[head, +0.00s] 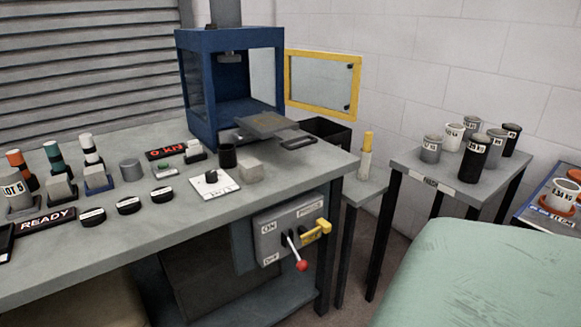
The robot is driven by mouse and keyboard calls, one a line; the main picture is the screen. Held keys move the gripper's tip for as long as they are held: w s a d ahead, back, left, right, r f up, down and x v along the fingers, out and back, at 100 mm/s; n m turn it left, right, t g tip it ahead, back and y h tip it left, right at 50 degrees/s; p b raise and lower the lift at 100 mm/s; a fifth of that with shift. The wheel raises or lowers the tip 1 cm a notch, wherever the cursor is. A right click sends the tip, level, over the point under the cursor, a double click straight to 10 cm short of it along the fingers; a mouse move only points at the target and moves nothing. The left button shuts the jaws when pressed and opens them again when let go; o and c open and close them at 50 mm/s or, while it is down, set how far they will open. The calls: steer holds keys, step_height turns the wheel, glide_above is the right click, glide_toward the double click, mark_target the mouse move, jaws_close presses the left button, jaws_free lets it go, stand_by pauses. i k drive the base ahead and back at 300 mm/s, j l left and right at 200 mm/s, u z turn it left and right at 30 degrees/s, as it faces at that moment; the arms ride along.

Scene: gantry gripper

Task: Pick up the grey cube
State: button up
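A light grey cube (250,170) sits on the workbench (150,238) near its right front part, just right of a dark cup (227,156) and a white plate with a black knob (211,178). Its top and front faces show and nothing covers it. Other greyish blocks stand on the bench: one on a dark base (60,188) at the left, one on a blue base (97,178), and a small one (193,150) behind the dark cup. A grey cylinder (131,170) stands between them. My gripper is not in view.
A blue open-fronted machine (205,90) with a yellow-framed door (322,52) stands behind the cube. Its metal tray (262,124) and dark handle (298,143) jut forward close to the cube. Black round labelled pieces (128,205) lie to the left. A pale green surface (490,275) fills the lower right.

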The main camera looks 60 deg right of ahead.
mark_target(251, 169)
steer(key=z, duration=1.3)
